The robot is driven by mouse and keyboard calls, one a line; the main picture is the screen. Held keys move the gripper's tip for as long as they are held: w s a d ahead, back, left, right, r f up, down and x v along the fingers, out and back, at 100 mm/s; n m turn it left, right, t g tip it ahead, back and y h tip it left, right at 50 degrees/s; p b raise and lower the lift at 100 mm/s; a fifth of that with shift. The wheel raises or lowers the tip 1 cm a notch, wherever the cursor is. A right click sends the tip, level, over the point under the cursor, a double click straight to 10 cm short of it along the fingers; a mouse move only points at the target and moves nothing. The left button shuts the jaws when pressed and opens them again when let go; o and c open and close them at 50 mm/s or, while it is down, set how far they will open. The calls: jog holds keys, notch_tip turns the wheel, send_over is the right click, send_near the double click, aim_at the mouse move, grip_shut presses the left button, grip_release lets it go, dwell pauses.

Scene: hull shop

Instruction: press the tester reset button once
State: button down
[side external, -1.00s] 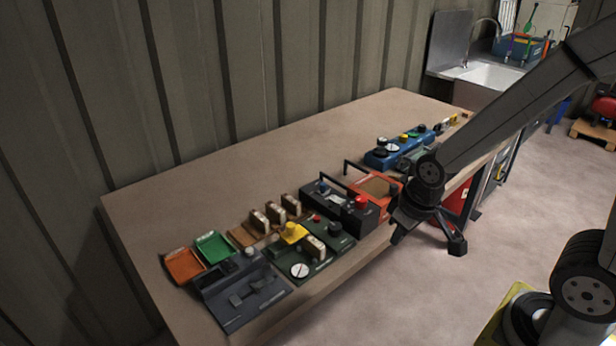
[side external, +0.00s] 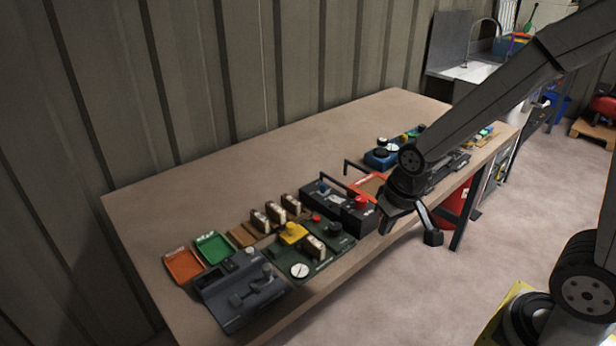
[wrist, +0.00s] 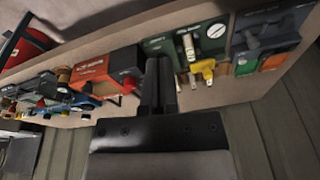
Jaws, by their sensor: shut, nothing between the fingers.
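My gripper (side external: 385,228) is shut and empty, in the air by the front edge of the bench, just right of a dark box. Its fingers also show together in the wrist view (wrist: 160,62). I cannot read which unit is the tester. The gripper touches no button that I can see.
A red-orange box (side external: 367,185) stands partly behind my arm, with blue units (side external: 381,158) beyond it. A grey lever panel (side external: 243,288), orange tray (side external: 182,266) and green tray (side external: 214,247) lie left. The bench's (side external: 240,180) back half is clear.

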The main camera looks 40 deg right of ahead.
jog(key=w+d+f+m+g, duration=0.1)
jog(key=w+d+m, duration=0.1)
jog(key=w+m, duration=1.05)
jog(key=m+g, duration=0.1)
jog(key=m, duration=0.8)
send_over(317, 218)
notch_tip(317, 218, down, 5)
jog(key=shift+r, duration=0.15)
jog(key=shift+f, duration=4.05)
jog(key=shift+r, duration=3)
